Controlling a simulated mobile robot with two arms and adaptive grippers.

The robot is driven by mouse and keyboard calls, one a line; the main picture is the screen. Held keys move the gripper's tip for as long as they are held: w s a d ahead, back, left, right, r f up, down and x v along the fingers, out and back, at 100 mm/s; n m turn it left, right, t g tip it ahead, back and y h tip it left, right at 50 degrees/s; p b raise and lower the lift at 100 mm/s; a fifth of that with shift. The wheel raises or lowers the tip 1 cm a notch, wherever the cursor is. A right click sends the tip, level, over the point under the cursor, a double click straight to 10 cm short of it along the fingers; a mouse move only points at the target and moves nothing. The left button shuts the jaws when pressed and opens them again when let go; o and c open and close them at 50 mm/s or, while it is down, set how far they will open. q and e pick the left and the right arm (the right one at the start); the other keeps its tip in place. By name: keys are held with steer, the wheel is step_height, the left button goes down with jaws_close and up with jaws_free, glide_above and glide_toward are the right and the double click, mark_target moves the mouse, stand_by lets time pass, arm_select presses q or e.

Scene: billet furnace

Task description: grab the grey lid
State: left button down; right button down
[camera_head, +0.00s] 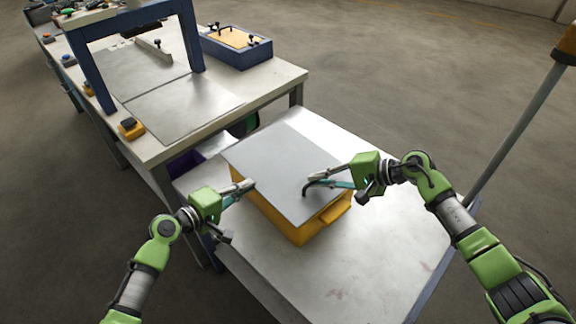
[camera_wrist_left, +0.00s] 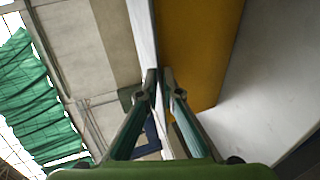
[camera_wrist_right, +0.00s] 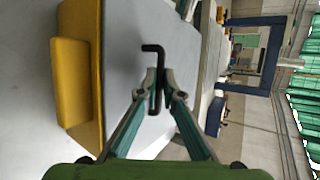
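The flat grey lid (camera_head: 275,160) lies on a yellow box (camera_head: 318,225). In the left wrist view the lid shows edge-on as a pale strip (camera_wrist_left: 143,30) beside the yellow box side. My left gripper (camera_head: 250,186) is at the lid's left edge; its fingertips are almost together with the edge between them. Whether they press on it is hard to see. My right gripper (camera_head: 318,182) is over the lid's right part, shut on a black bent rod (camera_wrist_right: 153,48). The rod's bent end is at or just above the lid; contact is unclear.
The box stands on a light metal table (camera_head: 385,235). A workbench (camera_head: 260,85) at the upper left carries a blue frame (camera_head: 90,65) and a blue tray with a tan top (camera_head: 232,50). A post (camera_head: 515,130) stands at the right. The table's front right is clear.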

steer(key=shift+r, duration=0.15)
step_height(320, 180, up, 5)
steer(key=p, duration=0.5)
stand_by(0.6)
steer(key=shift+w+a, duration=0.15)
